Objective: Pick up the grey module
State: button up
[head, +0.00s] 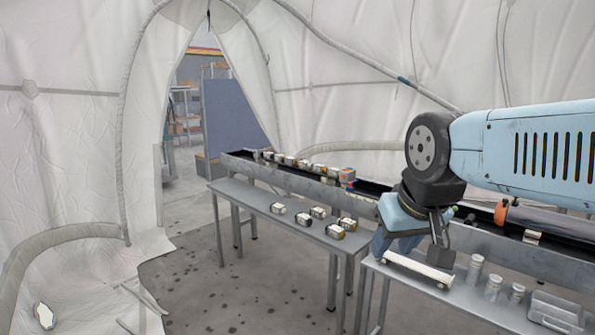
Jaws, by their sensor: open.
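One pale grey module with a dark end (278,208) sits at the left of this group. Others show white, dark and yellowish parts, such as the module at the front (335,231). They are too small for me to tell surely which is the grey module. My gripper (440,254) hangs at the end of my blue arm, over the right-hand table, to the right of and apart from these modules. Its fingers are small and dark, and nothing clearly shows between them.
A long grey trough (270,178) runs behind the tables, with a row of boxes (300,163) at its far end. A white bar (417,270) and pale cylindrical parts (476,271) are on the right table. White tent walls enclose the space.

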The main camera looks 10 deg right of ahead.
aim_at(302, 164)
jog(key=u, duration=0.05)
jog(key=k, duration=0.4)
jog(key=u, duration=0.65)
jog(key=i, duration=1.4)
jog(key=u, duration=0.4)
jog(key=i, duration=1.05)
jog(key=z, duration=0.35)
jog(key=i, duration=1.05)
jog(key=z, duration=1.2)
jog(key=i, duration=0.85)
jog(key=z, duration=0.65)
